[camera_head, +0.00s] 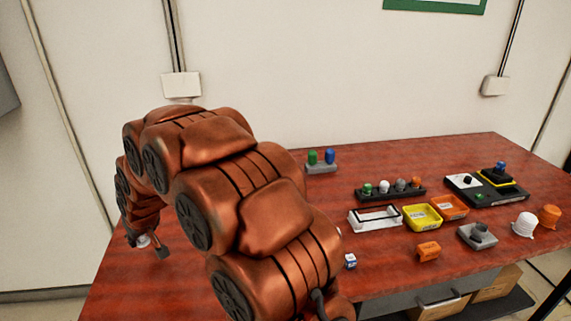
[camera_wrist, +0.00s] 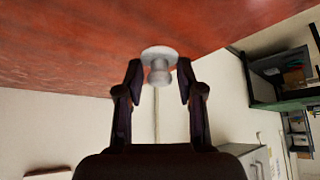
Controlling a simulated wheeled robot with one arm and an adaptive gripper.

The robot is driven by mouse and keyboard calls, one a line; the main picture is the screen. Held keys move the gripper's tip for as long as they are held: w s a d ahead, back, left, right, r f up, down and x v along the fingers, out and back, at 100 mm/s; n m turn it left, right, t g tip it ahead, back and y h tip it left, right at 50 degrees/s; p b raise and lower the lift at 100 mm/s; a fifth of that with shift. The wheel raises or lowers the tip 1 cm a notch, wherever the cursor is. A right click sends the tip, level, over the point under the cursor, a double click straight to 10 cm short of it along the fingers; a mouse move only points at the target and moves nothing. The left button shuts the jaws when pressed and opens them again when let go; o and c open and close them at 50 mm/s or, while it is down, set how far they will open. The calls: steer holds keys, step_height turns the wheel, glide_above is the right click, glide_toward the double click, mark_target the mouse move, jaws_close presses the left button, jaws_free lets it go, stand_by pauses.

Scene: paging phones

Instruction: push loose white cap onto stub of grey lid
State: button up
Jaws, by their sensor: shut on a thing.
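My gripper (camera_wrist: 160,82) is shut on the loose white cap (camera_wrist: 158,56), a pale piece with a wide round flange and a narrower knob. The cap sits between the two fingertips. In the head view my gripper (camera_head: 154,248) is low over the left end of the table, with a bit of the white cap (camera_head: 143,241) showing beside it. Whether the cap touches the table is unclear. The grey lid (camera_head: 477,236) with its short stub lies at the right front of the table, far from my gripper.
My arm hides the table's middle left. Near the lid are an orange block (camera_head: 428,251), a yellow tray (camera_head: 422,217), an orange tray (camera_head: 450,207), a white frame (camera_head: 375,218), a white stack (camera_head: 524,225) and an orange stack (camera_head: 549,216). A knob rack (camera_head: 391,191) stands behind.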

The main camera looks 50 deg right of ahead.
steer(key=d+r+n+y+p, duration=0.15)
steer(key=d+r, duration=0.35)
steer(key=d, duration=0.7)
steer(key=s+d+r+n, duration=0.1)
steer(key=s+d, duration=0.3)
steer(key=d, duration=0.4)
steer(key=s+d+r+n+y+p, duration=0.1)
steer(key=s+d, duration=0.3)
steer(key=d, duration=0.4)
steer(key=s+d+r+n+g+y+p, duration=0.1)
steer(key=s+d+r+n, duration=0.1)
steer(key=d, duration=0.6)
steer(key=shift+s+r+n, duration=0.2)
steer(key=shift+s+n, duration=0.05)
steer(key=shift+s, duration=0.4)
steer(key=shift+s+r+n, duration=0.2)
steer(key=shift+s, duration=0.4)
steer(key=shift+s+d, duration=0.25)
steer(key=shift+s, duration=0.05)
steer(key=shift+f+p, duration=0.9)
steer(key=shift+f, duration=0.9)
steer(key=shift+f+b, duration=0.35)
steer(key=shift+f, duration=0.2)
steer(key=shift+f+b, duration=0.9)
steer(key=shift+b, duration=0.05)
steer(key=shift+b, duration=1.4)
steer(key=shift+f+b, duration=0.15)
steer(key=shift+b, duration=1.15)
